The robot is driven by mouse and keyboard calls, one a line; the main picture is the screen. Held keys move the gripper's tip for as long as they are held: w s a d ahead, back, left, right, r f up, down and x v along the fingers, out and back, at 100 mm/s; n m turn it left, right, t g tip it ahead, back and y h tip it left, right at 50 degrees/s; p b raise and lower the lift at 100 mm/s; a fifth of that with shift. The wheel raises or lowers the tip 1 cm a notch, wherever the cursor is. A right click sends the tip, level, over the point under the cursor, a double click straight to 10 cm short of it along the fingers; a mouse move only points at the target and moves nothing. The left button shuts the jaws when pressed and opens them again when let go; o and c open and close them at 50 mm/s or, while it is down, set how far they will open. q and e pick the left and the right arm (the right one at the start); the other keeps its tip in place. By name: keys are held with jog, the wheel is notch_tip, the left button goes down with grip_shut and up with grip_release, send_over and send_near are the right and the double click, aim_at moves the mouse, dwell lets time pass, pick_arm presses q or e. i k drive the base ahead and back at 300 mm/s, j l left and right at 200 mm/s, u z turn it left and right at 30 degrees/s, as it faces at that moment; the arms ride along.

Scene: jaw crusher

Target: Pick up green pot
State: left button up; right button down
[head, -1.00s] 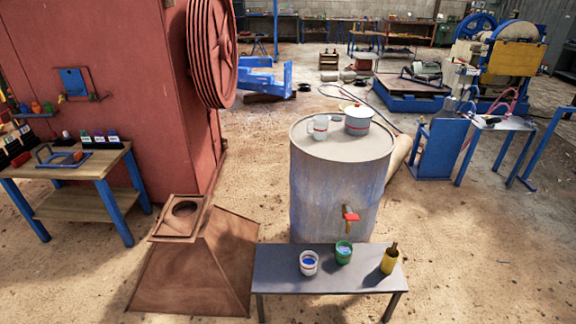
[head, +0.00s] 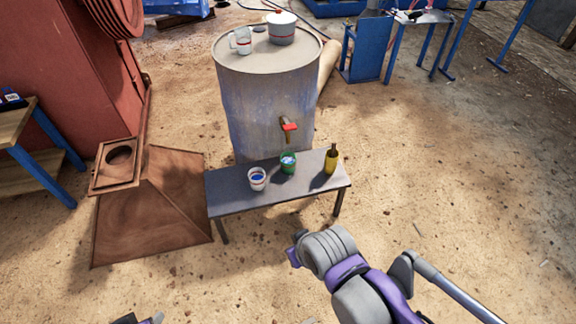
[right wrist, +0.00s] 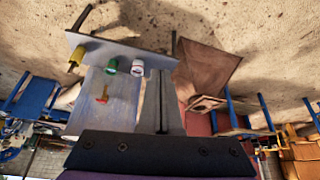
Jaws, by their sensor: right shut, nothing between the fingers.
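The green pot (head: 288,163) stands upright on the small grey bench (head: 230,194), between a white cup with a red band (head: 257,178) and a yellow pot with a dark upright piece (head: 331,160). Something light blue shows inside the green pot. In the right wrist view, which is upside down, the green pot (right wrist: 111,66) also stands on the bench. My right gripper (right wrist: 162,72) is shut and empty. It is apart from the pot, in front of the bench. Only a small part of my left arm shows at the bottom edge of the head view; its gripper cannot be made out.
A large drum (head: 265,100) with a red-handled tap (head: 289,127) stands right behind the bench, bearing a mug and a lidded white pot. A rusty hopper (head: 150,205) stands left of the bench. The sandy ground in front and to the right is clear.

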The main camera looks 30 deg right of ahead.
aim_at(288, 160)
jog(key=i+l, duration=0.15)
jog(key=l, duration=0.2)
jog(key=i+l, duration=0.15)
jog(key=l, duration=0.2)
jog(key=i+l, duration=0.2)
jog(key=l, duration=0.15)
jog(key=i+l, duration=0.15)
jog(key=l, duration=0.2)
jog(key=i+l+u, duration=0.1)
jog(key=l, duration=0.25)
